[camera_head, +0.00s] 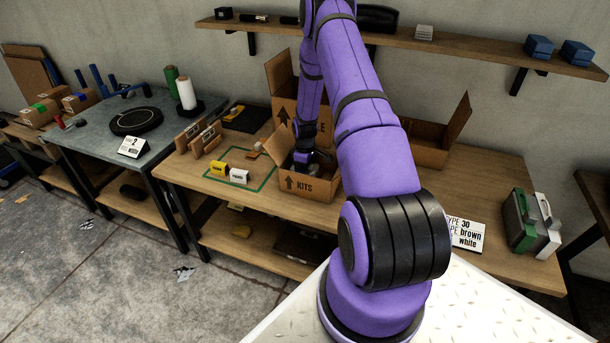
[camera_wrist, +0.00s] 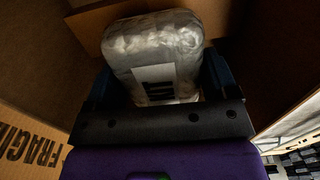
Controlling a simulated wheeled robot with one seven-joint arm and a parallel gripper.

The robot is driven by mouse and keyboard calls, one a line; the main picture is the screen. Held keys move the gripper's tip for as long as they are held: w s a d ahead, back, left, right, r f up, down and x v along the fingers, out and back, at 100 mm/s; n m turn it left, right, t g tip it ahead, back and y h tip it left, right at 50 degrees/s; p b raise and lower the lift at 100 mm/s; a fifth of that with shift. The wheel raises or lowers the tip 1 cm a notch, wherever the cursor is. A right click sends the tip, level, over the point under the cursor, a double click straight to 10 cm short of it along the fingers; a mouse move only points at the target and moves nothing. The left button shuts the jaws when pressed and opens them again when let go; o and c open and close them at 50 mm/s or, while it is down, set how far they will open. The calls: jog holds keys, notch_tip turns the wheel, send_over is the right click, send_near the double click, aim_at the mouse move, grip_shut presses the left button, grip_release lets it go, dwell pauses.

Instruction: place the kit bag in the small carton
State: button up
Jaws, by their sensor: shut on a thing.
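The kit bag (camera_wrist: 155,55) is a grey-silver plastic pouch with a white label, seen in the wrist view. My gripper (camera_wrist: 158,88) is shut on it, with a dark finger at each side of the bag. In the head view my gripper (camera_head: 302,158) reaches down into the small carton (camera_head: 304,187), an open brown box marked KITS with an up arrow. Cardboard walls surround the bag in the wrist view. Whether the bag touches the carton floor cannot be told. My arm hides part of the carton's right side.
A taller open carton (camera_head: 284,112) stands right behind. Another open carton (camera_head: 428,152) is to the right. Yellow (camera_head: 218,169) and white (camera_head: 239,176) small blocks lie in a green outline to the left. A wall shelf (camera_head: 475,47) runs above.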

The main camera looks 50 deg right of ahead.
jog(key=shift+f, duration=1.6)
jog(key=shift+f, duration=0.1)
